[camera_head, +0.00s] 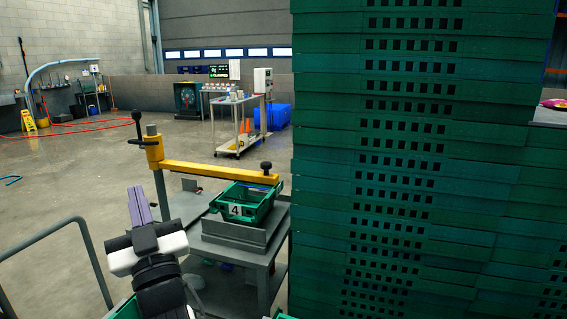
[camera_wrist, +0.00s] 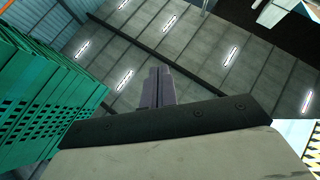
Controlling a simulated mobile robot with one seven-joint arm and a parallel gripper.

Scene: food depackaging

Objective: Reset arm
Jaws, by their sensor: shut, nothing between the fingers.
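My gripper (camera_head: 138,205) is at the lower left of the head view, with its purple-grey fingers shut together and pointing up. Nothing is between the fingers. In the wrist view the shut fingers (camera_wrist: 157,88) stand above the dark edge of the gripper body, with the ceiling behind them. The gripper is in open air, to the left of a green crate marked 4 (camera_head: 240,211) and apart from it. My arm's lower links are cut off by the bottom edge of the head view.
A tall stack of green crates (camera_head: 405,150) fills the right side. A yellow swing arm (camera_head: 215,171) reaches over the numbered crate on a grey stand (camera_head: 240,250). A grey railing (camera_head: 85,240) is at left. A white cart (camera_head: 237,125) stands farther back. Open floor lies left.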

